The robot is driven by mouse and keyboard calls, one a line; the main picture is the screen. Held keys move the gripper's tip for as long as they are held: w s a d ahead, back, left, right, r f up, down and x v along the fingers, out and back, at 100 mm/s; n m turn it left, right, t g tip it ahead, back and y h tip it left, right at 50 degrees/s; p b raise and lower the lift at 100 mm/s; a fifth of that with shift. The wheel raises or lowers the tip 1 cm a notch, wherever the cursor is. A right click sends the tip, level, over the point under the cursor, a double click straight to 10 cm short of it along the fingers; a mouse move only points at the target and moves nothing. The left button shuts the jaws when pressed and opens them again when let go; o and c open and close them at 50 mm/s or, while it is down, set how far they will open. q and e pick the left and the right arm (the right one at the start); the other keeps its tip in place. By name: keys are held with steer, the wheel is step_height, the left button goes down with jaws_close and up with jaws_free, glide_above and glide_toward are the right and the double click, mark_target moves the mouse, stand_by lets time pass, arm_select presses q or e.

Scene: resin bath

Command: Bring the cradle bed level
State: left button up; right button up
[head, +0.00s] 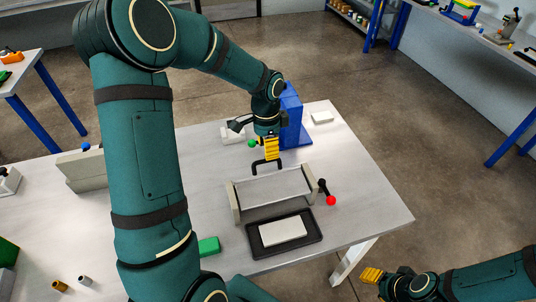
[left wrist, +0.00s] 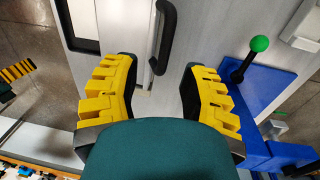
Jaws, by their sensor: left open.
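The cradle (head: 235,203) stands on the table with two pale end walls. Its grey bed (head: 272,187) spans between them; I cannot tell its exact tilt. A black bar handle (head: 266,165) sits at the bed's far side. In the left wrist view the handle (left wrist: 166,38) lies just beyond my fingertips, roughly between them. My left gripper (head: 270,150) is open and empty above the handle, with yellow-padded fingers apart. My right gripper (head: 372,275) is low at the right, off the table; its opening is unclear.
A black tray (head: 314,239) with a white block lies in front of the cradle. A red-knobbed lever (head: 331,200) is at its right. A blue stand (head: 291,112) and a green-knobbed lever (left wrist: 259,44) are close by my left gripper. The table's right side is clear.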

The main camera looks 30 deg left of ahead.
arm_select(q)
step_height(320, 180, up, 8)
steer(key=shift+w+a+r, duration=0.15)
steer(key=shift+w+a, duration=0.05)
steer(key=shift+a, duration=0.05)
steer(key=shift+o, duration=0.3)
steer(key=c, duration=0.5)
steer(key=s+t+b, duration=0.1)
steer(key=b, duration=0.1)
steer(key=s+t+b, duration=0.1)
steer(key=b, duration=0.1)
steer(key=s+d+r+t+b, duration=0.1)
steer(key=s+b, duration=0.1)
steer(key=shift+d+r+t, duration=0.1)
steer(key=shift+t, duration=0.2)
jaws_close()
steer(key=b, duration=0.3)
glide_above(271, 179)
steer(key=w+a, duration=0.1)
steer(key=w, duration=0.1)
steer(key=f, duration=1.1)
steer(key=shift+s+a+f, duration=0.15)
steer(key=shift+s, duration=0.05)
steer(key=shift+w+a+f, duration=0.15)
steer(key=shift+a+f, duration=0.1)
steer(key=shift+f, duration=0.55)
